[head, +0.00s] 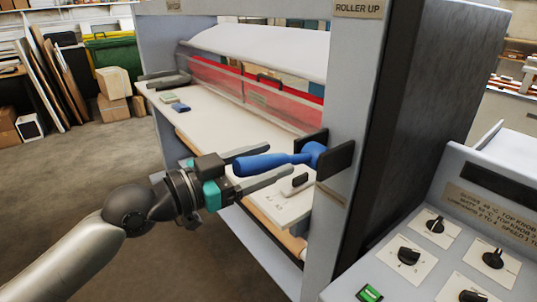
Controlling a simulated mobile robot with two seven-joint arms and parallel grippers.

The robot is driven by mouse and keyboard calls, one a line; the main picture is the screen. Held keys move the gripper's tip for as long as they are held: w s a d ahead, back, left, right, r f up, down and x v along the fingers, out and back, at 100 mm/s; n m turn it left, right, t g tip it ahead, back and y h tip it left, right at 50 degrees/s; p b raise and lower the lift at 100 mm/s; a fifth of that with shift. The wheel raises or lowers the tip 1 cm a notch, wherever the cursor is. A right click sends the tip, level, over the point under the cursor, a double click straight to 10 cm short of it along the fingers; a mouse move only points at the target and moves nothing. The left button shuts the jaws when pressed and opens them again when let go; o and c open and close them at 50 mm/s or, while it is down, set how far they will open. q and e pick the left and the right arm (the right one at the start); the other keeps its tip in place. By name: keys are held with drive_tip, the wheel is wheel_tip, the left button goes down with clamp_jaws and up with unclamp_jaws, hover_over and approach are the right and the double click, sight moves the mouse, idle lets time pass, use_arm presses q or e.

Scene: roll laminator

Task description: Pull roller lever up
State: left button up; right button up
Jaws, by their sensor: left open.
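The blue roller lever (268,162) sticks out to the left from a dark bracket on the laminator's grey upright. It lies nearly level, and its thick handle end is nearest my arm. My left gripper (278,164) is open, with one finger above and behind the handle and the other below and in front. The handle lies between the fingers, and I cannot tell whether either finger touches it. My right gripper is not in view.
The laminator's pale feed table (215,125) runs behind the lever, under a clear red-edged guard (250,92). A control panel with several black knobs (435,222) and a green switch (369,293) is at the lower right. Open floor lies at the left.

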use_arm(q)
drive_tip(key=shift+w+d, duration=0.1)
drive_tip(key=shift+d, duration=0.15)
clamp_jaws()
idle(0.5)
idle(0.9)
